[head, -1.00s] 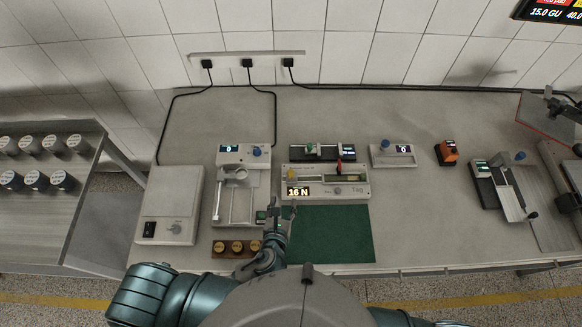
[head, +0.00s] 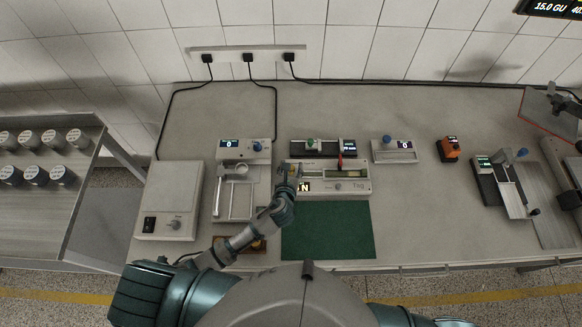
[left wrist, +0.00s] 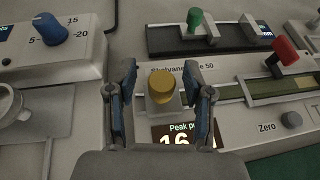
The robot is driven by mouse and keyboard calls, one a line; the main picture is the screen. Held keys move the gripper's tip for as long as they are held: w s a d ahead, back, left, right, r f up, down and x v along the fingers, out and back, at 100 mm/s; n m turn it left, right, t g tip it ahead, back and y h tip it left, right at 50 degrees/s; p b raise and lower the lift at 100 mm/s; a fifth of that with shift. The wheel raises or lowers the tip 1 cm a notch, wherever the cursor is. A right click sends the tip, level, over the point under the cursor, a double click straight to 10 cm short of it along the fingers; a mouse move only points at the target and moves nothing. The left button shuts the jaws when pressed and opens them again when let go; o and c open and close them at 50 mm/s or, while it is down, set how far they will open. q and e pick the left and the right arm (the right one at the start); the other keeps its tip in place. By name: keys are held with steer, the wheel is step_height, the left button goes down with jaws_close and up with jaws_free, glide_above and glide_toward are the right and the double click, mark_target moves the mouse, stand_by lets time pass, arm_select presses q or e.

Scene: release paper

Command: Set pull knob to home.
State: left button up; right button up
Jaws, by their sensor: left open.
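The pull tester is a long white device (head: 358,184) at the middle of the bench. Its yellow knob (left wrist: 162,86) stands on a small carriage at the left end of its slot in the left wrist view. A red-handled clamp (left wrist: 286,52) sits farther right along it. My left gripper (head: 291,172) is over the left end of the device. In the left wrist view its open fingers (left wrist: 163,100) show on either side of the yellow knob, with gaps to both. The gripper partly covers the device's force display. My right gripper is out of view.
A green mat (head: 328,231) lies in front of the tester. A black device with a green knob (head: 323,146) stands close behind. A white device with a blue knob (head: 244,151) is at left, an orange item (head: 448,149) at right.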

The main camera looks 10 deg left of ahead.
arm_select(q)
steer(key=shift+d, duration=0.15)
jaws_close()
steer(key=d, duration=0.2)
steer(key=w+d+p, duration=0.1)
steer(key=d, duration=0.2)
steer(key=d+p, duration=0.1)
steer(key=d, duration=0.2)
steer(key=shift+w+r, duration=0.1)
steer(key=shift+w, duration=0.15)
steer(key=shift+d, duration=0.4)
jaws_free()
steer(key=shift+w+a, duration=0.1)
steer(key=shift+d, duration=0.2)
